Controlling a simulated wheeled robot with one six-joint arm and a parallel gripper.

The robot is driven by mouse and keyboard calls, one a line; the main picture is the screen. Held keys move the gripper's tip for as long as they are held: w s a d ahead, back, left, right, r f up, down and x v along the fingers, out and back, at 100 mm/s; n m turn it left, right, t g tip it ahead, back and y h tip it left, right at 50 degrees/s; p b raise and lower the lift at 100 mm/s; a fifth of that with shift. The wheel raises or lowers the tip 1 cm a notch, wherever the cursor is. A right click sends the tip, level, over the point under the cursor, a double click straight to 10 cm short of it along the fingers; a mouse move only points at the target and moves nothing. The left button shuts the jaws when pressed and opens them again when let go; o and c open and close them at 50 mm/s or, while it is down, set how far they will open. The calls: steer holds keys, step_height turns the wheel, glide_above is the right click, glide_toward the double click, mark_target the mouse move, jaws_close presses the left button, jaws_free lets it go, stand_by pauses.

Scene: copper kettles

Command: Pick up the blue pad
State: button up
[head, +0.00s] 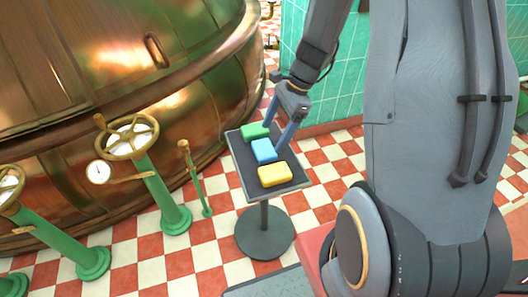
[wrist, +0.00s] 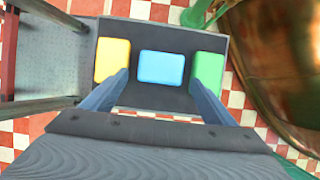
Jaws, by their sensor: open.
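The blue pad (head: 264,151) lies in the middle of a small dark stand top (head: 239,161), between a green pad (head: 255,131) and a yellow pad (head: 274,174). In the wrist view the blue pad (wrist: 161,66) is at the upper centre, with the yellow pad (wrist: 112,60) to its left and the green pad (wrist: 207,71) to its right. My gripper (wrist: 160,82) is open and empty. Its two fingers are spread wide, and their tips appear either side of the blue pad's near edge. I cannot tell their exact height above the stand.
A large copper kettle (head: 110,60) fills the left. Green valve posts with brass handwheels (head: 130,137) and a gauge (head: 98,172) stand before it. The stand rests on a round base (head: 264,233) on a red and white checked floor. A green tiled wall (head: 340,75) is behind.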

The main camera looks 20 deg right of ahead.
mark_target(264, 148)
steer(key=x, duration=0.5)
steer(key=shift+w+a+f, duration=0.1)
steer(key=shift+a, duration=0.2)
steer(key=c, duration=0.9)
step_height(264, 148, up, 10)
steer(key=shift+r+p, duration=0.1)
steer(key=shift+p, duration=0.35)
